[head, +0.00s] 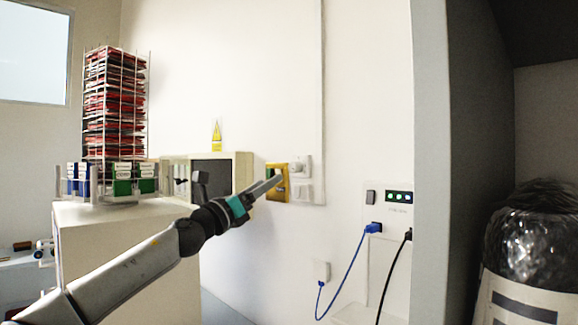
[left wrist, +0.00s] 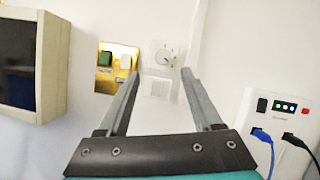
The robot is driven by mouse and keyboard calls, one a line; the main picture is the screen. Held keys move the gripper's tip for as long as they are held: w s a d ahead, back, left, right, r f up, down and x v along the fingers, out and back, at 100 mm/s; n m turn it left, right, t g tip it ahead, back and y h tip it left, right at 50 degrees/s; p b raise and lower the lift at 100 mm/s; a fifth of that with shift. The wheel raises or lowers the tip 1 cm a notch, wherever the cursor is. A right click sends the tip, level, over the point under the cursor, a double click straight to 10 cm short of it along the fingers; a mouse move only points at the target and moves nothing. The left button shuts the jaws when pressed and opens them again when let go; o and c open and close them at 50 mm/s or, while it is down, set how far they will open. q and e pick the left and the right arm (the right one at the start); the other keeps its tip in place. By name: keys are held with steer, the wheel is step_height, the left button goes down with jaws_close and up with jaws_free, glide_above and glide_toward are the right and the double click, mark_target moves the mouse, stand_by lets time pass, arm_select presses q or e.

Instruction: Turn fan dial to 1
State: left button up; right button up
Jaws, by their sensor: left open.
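The fan dial (left wrist: 166,55) is a round white knob on a white wall plate, with small marks around it. In the head view the dial (head: 297,168) is at the right of a brass switch plate, partly behind my gripper's line. My left gripper (left wrist: 161,76) is open and empty, its two fingers pointing at the wall. In the left wrist view the dial shows just above and between the fingertips, apart from them. In the head view the left gripper (head: 276,183) overlaps the brass plate. The dial's setting is too small to read. My right gripper is not in view.
The brass plate (left wrist: 107,75) has a green and a white switch. A blank white switch plate (left wrist: 157,87) is under the dial. A socket panel (head: 399,197) with blue and black cables is at the right. A beige cabinet (head: 243,170) stands at the left.

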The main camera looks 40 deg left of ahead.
mark_target(291, 168)
arm_select(q)
steer(key=p+x, duration=0.1)
steer(key=x, duration=0.1)
steer(key=p+x, duration=0.4)
steer(key=shift+w+d+r, duration=0.2)
steer(key=shift+w+d, duration=0.05)
steer(key=shift+p+x, duration=0.55)
steer(key=shift+x, duration=0.8)
steer(key=shift+f, duration=0.15)
jaws_close()
